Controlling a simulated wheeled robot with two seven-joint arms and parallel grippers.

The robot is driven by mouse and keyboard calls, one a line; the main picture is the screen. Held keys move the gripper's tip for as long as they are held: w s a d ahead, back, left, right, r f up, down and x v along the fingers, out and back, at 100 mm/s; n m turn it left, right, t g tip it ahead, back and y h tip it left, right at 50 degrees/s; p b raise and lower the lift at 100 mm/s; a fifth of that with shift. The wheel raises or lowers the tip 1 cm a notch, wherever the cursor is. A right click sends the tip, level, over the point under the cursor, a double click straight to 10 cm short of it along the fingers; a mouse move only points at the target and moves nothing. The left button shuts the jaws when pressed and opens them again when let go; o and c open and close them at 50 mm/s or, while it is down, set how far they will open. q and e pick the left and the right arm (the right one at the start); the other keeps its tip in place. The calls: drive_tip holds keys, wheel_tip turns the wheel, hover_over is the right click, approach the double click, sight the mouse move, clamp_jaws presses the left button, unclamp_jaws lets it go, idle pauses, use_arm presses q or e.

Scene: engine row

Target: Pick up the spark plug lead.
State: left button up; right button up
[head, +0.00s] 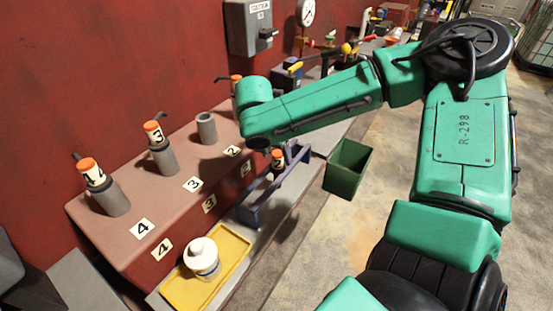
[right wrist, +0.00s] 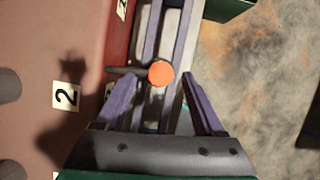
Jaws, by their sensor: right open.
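My right gripper (right wrist: 157,82) is open, with one purple finger on each side of the lead and gaps between. Whether the fingers reach down level with it I cannot tell. My left gripper is not in view.
Leads marked 4 (head: 93,174) and 3 (head: 154,133) stand in grey sockets on the red block; the socket by label 2 (head: 206,128) is empty. A green bin (head: 349,168) is right of the rack.

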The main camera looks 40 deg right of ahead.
drive_tip(key=x, duration=0.2)
drive_tip(key=shift+w+d+f, duration=0.1)
drive_tip(key=shift+d+f, duration=0.2)
drive_tip(key=shift+a, duration=0.1)
clamp_jaws()
drive_tip(key=shift+r, duration=0.1)
